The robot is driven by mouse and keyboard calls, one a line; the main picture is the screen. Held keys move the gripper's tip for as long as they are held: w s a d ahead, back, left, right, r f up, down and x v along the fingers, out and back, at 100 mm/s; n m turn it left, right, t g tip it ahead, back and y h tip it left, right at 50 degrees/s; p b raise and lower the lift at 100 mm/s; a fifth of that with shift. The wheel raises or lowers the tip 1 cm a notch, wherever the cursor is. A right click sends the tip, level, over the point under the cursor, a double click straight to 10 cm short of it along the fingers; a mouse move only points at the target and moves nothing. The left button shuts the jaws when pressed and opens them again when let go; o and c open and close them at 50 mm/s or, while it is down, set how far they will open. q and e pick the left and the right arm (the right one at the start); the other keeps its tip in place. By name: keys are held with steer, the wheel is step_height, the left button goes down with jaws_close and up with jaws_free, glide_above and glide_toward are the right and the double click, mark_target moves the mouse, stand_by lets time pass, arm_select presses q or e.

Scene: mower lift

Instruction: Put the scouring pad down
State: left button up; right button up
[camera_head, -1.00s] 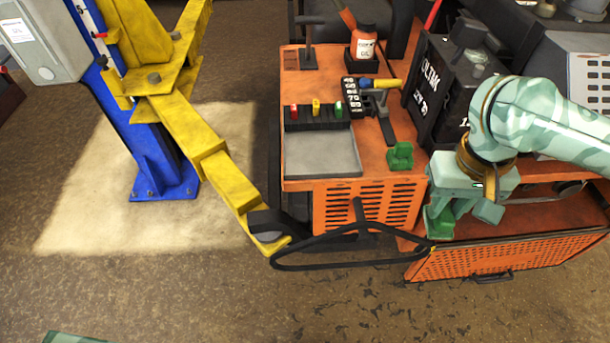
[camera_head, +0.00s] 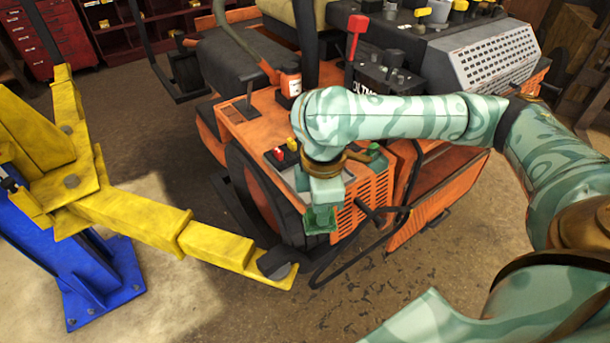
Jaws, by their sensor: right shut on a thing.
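My right gripper (camera_head: 322,204) hangs pointing down at the front edge of the orange mower (camera_head: 240,122). It is shut on a dark green thing, which I take to be the scouring pad (camera_head: 318,221). The pad shows just below the fingers, in front of the mower's slotted orange front panel (camera_head: 371,200). I cannot tell whether it touches anything beneath. My right arm hides much of the mower's top. My left gripper is not in view.
A small green object (camera_head: 375,149) sits on the mower's top, right of my gripper. A yellow lift arm (camera_head: 150,222) reaches in from the left to a black pad (camera_head: 276,263). A bent black bar (camera_head: 345,262) curves below my gripper. An orange bottle (camera_head: 290,82) stands behind.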

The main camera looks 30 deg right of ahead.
steer(key=s+d+r+n+p, duration=0.1)
steer(key=d+r+n+p, duration=0.4)
steer(key=n, duration=0.7)
steer(key=s+d+r+n+p, duration=0.15)
steer(key=r+n+p, duration=0.25)
steer(key=n+p, duration=0.5)
steer(key=w+f+b, duration=0.1)
steer(key=w+f, duration=0.2)
steer(key=w, duration=0.1)
steer(key=w+f+n+b, duration=0.1)
steer(key=w+f, duration=0.2)
steer(key=w, duration=0.2)
steer(key=w+f+n+b, duration=0.1)
steer(key=w+f, duration=0.3)
steer(key=w, duration=0.1)
steer(key=shift+w+a+b, duration=0.1)
steer(key=shift+a+b, duration=0.2)
steer(key=shift+a, duration=0.05)
steer(key=shift+w+f+n, duration=0.15)
steer(key=shift+f+n, duration=0.15)
steer(key=shift+f, duration=1.25)
steer(key=shift+f+b, duration=0.2)
steer(key=shift+b, duration=0.1)
steer(key=o, duration=0.9)
